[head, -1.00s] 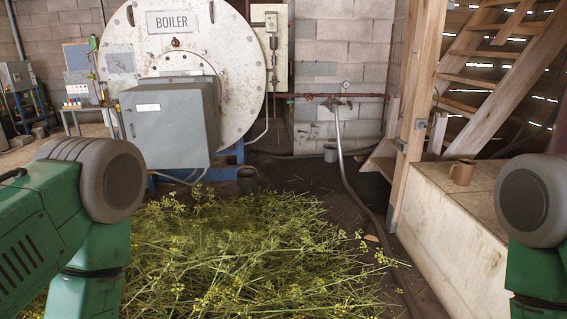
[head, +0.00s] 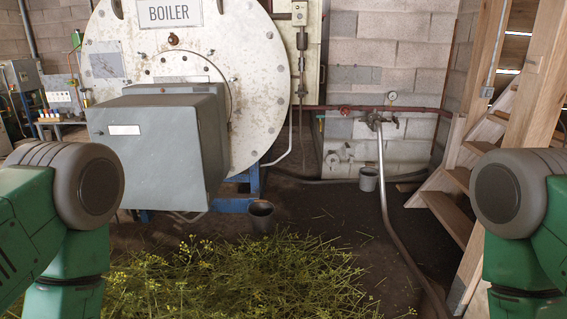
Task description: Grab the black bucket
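A dark, nearly black bucket (head: 261,217) stands upright on the dark floor in the head view, just behind the herb pile and beside the boiler's blue support. A second, grey bucket (head: 368,179) stands further back by the block wall, below the tap. My left and right arms show only as green and grey links at the two sides of the picture. Neither gripper is in view, and nothing of mine is near the buckets.
A heap of cut yellow-flowered herbs (head: 235,280) covers the floor in front. The boiler (head: 250,70) with its grey box (head: 160,145) stands left. A hose (head: 392,225) runs along the floor at right, beside wooden stairs (head: 450,215).

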